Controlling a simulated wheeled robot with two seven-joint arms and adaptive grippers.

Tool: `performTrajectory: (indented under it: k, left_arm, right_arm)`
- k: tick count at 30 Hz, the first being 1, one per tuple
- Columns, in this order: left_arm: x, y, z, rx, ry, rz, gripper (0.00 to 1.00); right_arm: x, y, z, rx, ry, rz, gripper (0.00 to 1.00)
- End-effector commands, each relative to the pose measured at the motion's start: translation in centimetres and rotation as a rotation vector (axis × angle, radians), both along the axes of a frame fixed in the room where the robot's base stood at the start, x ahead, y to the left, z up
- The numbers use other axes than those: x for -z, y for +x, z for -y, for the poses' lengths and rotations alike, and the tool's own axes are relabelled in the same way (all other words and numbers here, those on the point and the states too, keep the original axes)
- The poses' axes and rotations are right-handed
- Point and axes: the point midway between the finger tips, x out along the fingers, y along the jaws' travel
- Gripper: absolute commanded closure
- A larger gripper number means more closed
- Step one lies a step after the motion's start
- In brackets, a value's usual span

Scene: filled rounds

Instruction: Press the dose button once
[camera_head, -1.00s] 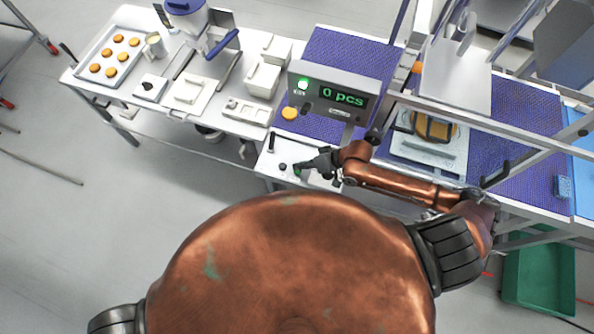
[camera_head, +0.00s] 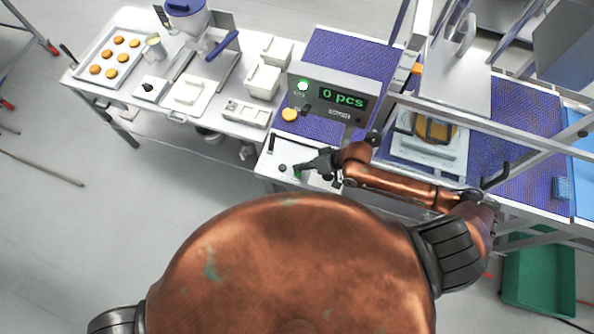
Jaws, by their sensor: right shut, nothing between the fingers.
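A white control panel (camera_head: 274,161) sits at the front edge of the line, below the display. A small green button (camera_head: 297,173) shows on it, partly covered by my right gripper. My right gripper (camera_head: 302,168) is shut and empty, its tip at the green button; I cannot tell whether it touches or presses it. A dark knob (camera_head: 282,168) is just left of it. The display (camera_head: 343,97) reads "0 pcs" in green, with a lit green lamp (camera_head: 303,85) beside it. My left gripper is not in view.
A tray (camera_head: 84,75) with several rounds is at the far left. A machine frame (camera_head: 480,120) stands on the right. A green crate (camera_head: 540,275) is on the floor.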

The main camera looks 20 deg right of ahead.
Motion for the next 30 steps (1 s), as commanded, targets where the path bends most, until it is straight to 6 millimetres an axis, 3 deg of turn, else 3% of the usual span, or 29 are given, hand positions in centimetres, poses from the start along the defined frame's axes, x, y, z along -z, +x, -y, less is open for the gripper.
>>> performTrajectory:
  k: [30]
  left_arm:
    - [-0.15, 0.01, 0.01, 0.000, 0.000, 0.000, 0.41]
  right_arm:
    - [0.93, -0.06, -0.01, 0.000, 0.000, 0.000, 1.00]
